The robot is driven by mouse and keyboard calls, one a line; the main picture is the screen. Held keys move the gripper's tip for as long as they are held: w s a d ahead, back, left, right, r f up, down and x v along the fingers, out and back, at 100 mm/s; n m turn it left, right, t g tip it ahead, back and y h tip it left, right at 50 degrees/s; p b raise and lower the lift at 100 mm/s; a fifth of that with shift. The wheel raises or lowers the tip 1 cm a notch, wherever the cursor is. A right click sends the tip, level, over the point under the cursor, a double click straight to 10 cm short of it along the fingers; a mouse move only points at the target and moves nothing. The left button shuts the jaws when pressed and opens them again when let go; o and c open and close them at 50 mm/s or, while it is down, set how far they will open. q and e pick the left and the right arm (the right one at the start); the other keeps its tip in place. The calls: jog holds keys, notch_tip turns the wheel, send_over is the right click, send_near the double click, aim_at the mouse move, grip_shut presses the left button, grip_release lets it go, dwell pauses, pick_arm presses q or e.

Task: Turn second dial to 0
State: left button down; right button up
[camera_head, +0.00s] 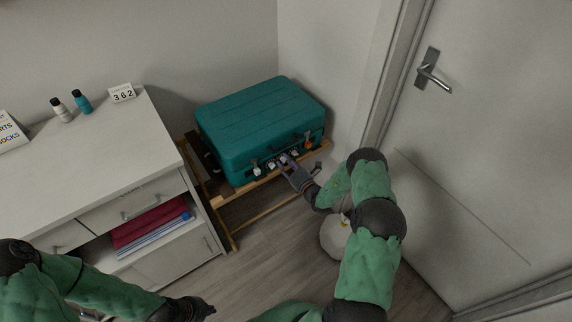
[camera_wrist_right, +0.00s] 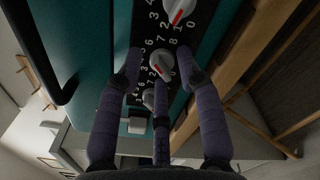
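A teal suitcase (camera_head: 255,115) has a row of white dials on a dark strip along its front. In the right wrist view, one white dial (camera_wrist_right: 162,62) with a red pointer lies between my right gripper's fingertips. A larger-looking dial (camera_wrist_right: 180,10) with a red pointer is above it, and another dial (camera_wrist_right: 150,98) is below, partly hidden by a finger. Numbers ring the dials. My right gripper (camera_head: 287,160) is at the suitcase front, its purple fingers (camera_wrist_right: 161,65) spread around the middle dial with visible gaps. My left gripper (camera_head: 207,309) is low in the head view, its fingers unclear.
The suitcase rests on a wooden rack (camera_head: 238,190). A white cabinet (camera_head: 90,165) stands left, with a card reading 362 (camera_head: 122,93) and two small bottles on top. A door (camera_head: 480,150) is right. A round white object (camera_head: 336,237) is below my right arm.

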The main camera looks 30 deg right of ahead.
jog(key=shift+w, duration=0.1)
grip_shut()
jog(key=shift+n, duration=0.4)
